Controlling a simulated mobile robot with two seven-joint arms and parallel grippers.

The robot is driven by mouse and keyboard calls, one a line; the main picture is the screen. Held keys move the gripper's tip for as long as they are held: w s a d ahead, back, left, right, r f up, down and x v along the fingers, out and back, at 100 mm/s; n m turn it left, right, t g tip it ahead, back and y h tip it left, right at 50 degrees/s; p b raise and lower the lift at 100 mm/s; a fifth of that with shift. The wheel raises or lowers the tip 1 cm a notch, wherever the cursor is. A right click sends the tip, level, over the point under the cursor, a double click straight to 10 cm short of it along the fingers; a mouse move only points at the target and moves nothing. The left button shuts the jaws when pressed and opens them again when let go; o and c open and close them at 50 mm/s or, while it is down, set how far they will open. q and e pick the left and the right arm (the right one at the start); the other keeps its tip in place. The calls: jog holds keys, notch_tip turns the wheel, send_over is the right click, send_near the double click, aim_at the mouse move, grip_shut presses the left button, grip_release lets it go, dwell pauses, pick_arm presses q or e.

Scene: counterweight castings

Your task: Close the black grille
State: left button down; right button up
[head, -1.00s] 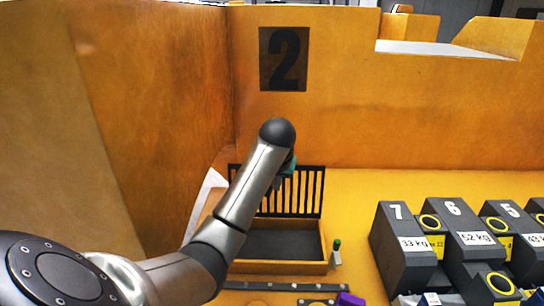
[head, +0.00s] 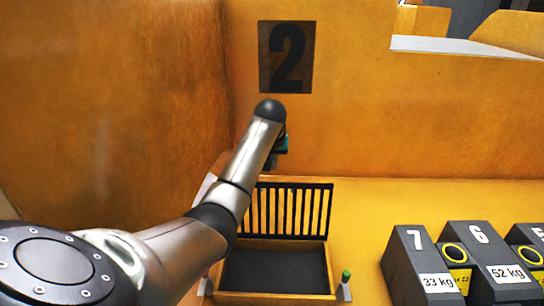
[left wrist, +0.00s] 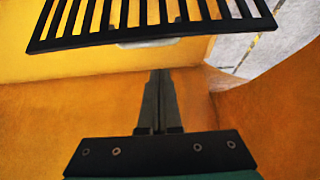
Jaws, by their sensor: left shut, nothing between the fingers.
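The black grille (head: 300,186) stands raised, roughly upright, along the back edge of an open wooden box (head: 275,298) with a dark floor. My left gripper (head: 271,164) is just above the grille's top edge in the head view, partly hidden by my own arm. In the left wrist view the gripper (left wrist: 159,75) is shut and empty, its closed fingers pointing toward the grille (left wrist: 150,37), whose barred frame crosses the top of that picture. I see no clear contact between fingers and grille. My right gripper is not in view.
Dark castings numbered 7 (head: 410,262) and 6 (head: 484,260) stand to the right of the box. A small green-topped peg (head: 346,276) is at the box's right side. Orange walls rise behind and to the left, the back one bearing a "2" plate (head: 286,57).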

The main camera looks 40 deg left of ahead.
pick_arm(q)
jog(key=x, duration=0.4)
jog(key=shift+w+f, duration=0.1)
jog(key=shift+f, duration=0.1)
jog(key=shift+s+d+r+p, duration=0.15)
jog(key=shift+s+d+p, duration=0.25)
jog(key=shift+p, duration=0.1)
jog(key=shift+s+d+r+p, duration=0.2)
jog(key=shift+s+d+p, duration=0.55)
jog(key=shift+s, duration=0.3)
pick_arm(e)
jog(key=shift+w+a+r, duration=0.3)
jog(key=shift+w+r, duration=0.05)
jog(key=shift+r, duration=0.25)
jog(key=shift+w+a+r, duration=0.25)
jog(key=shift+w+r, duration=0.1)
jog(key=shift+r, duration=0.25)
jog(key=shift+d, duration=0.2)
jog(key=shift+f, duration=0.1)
